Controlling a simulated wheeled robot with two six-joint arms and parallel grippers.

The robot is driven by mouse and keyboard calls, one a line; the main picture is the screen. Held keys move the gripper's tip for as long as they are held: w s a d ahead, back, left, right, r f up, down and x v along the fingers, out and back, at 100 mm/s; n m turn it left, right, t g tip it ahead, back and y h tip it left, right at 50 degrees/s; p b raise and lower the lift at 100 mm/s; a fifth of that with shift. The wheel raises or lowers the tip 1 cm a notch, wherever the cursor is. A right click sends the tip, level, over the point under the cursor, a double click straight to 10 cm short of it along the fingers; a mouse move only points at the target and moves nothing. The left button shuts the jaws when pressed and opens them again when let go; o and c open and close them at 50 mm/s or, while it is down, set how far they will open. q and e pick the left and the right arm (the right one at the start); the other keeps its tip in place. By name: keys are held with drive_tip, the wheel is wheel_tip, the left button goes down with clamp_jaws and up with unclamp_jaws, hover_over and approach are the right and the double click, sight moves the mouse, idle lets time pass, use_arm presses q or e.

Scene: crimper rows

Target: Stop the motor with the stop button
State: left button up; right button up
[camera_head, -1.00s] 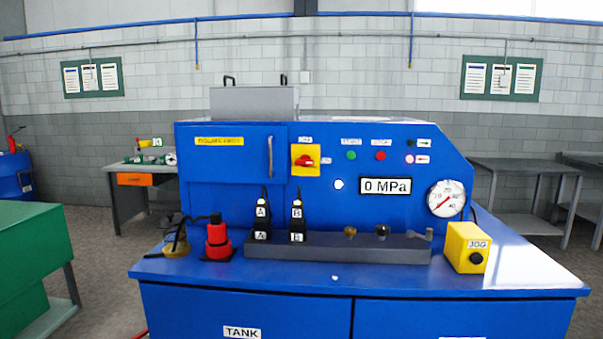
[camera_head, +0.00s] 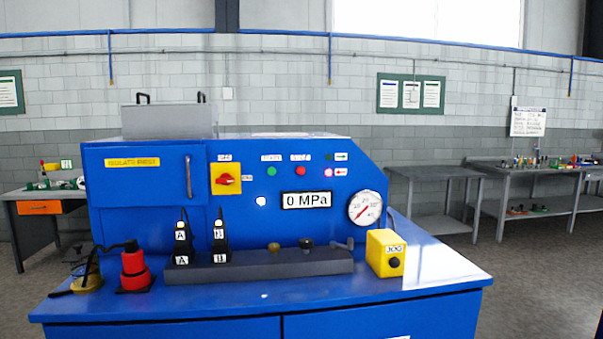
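The red stop button (camera_head: 301,171) sits on the upright front panel of the blue machine (camera_head: 330,235), under a small white label too blurred to read surely. A green button (camera_head: 271,171) is to its left under its own label. A red rotary switch on a yellow plate (camera_head: 226,179) is further left. The display (camera_head: 306,200) reads 0 MPa, and the round gauge (camera_head: 365,208) is to its right. A pink-red lamp (camera_head: 327,172) shows right of the stop button. Neither of my grippers is in view.
The machine's ledge holds a red cylinder (camera_head: 134,268), two black fittings marked A and B (camera_head: 220,240), a grey bar (camera_head: 260,265) and a yellow JOG box (camera_head: 385,253). Grey tables (camera_head: 436,172) stand behind at right. Floor is clear at right.

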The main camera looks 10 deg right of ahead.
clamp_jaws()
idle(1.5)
